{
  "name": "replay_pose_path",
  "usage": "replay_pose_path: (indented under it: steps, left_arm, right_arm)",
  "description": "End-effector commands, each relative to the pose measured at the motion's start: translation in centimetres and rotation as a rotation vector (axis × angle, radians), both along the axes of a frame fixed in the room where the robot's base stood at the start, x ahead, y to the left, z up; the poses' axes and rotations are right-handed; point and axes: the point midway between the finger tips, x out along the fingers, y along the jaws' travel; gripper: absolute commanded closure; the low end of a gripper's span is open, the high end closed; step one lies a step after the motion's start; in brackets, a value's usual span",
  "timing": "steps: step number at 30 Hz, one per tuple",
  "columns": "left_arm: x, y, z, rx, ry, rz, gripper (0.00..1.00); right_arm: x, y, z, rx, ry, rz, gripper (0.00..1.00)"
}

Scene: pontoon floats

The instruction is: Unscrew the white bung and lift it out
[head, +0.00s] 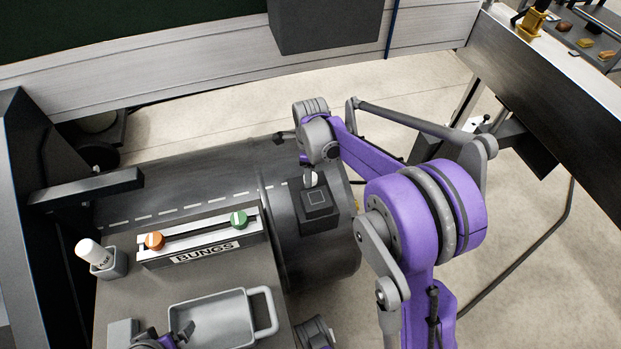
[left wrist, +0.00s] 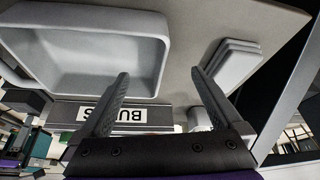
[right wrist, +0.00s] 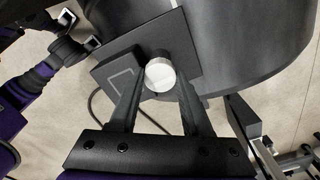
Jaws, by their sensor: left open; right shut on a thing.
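The white bung (head: 311,180) sits at a black square plate (head: 318,204) on the end part of the dark grey float (head: 180,181). In the right wrist view the bung (right wrist: 160,75) shows as a pale round cap between the fingers. My right gripper (right wrist: 160,84) is shut on it, one finger on each side. How far the bung is screwed in cannot be told. My left gripper (left wrist: 158,76) is open and empty, near the grey tray (left wrist: 148,72); part of it shows at the bottom of the head view (head: 168,338).
A rack labelled BUNGS (head: 205,250) holds an orange bung (head: 154,240) and a green bung (head: 239,219). A white bottle (head: 92,252) stands in a grey holder left of it. The grey tray (head: 262,297) is on the bench. A dark beam (head: 560,95) runs at right.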

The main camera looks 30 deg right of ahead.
Motion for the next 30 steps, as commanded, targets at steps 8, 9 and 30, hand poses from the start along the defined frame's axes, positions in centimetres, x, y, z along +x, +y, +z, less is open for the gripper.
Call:
replay_pose_path:
  steps: [8, 9, 30]
  left_arm:
    - [0.00, 0.00, 0.36, 0.000, -0.001, 0.000, 0.00]
    - [-0.01, 0.00, 0.41, 0.000, -0.001, 0.000, 0.00]
    - [-0.01, 0.00, 0.86, 0.000, -0.003, 0.000, 0.00]
  right_arm:
    - [0.01, 0.01, 0.07, 0.000, 0.000, 0.359, 1.00]
    - [0.01, 0.01, 0.07, 0.000, 0.000, 0.423, 1.00]
    - [0.01, 0.01, 0.08, 0.000, 0.000, 1.041, 1.00]
